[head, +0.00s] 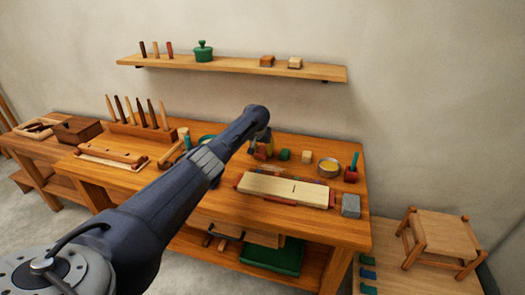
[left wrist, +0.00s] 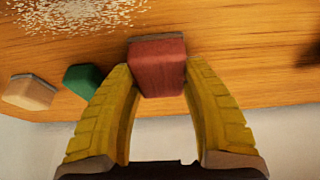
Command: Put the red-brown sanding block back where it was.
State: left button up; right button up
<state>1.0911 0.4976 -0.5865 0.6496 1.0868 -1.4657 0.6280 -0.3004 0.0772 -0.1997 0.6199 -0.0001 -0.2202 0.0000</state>
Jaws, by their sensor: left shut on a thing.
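My left gripper (head: 264,146) is over the back of the workbench. In the left wrist view its yellow fingers (left wrist: 157,72) are shut on the red-brown sanding block (left wrist: 158,64), one on each side. The block has a grey layer on the face toward the bench. It is at or just above the wooden bench top; I cannot tell if it touches. In the head view the block (head: 260,154) is partly hidden by the gripper. A green block (head: 284,155) and a tan block (head: 306,156) stand in a row to its right. My right gripper is not in view.
The green block (left wrist: 82,79) and tan block (left wrist: 28,92) are close beside the held block. Pale dust (left wrist: 75,12) lies on the bench. A round tin (head: 328,167), a pale board (head: 285,190) and a grey block (head: 351,205) are to the right. The wall is behind.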

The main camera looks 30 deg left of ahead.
pick_arm(q)
jog(key=o, duration=1.1)
jog(key=shift+f, duration=0.1)
jog(key=shift+c, duration=0.2)
jog(key=v, duration=1.2)
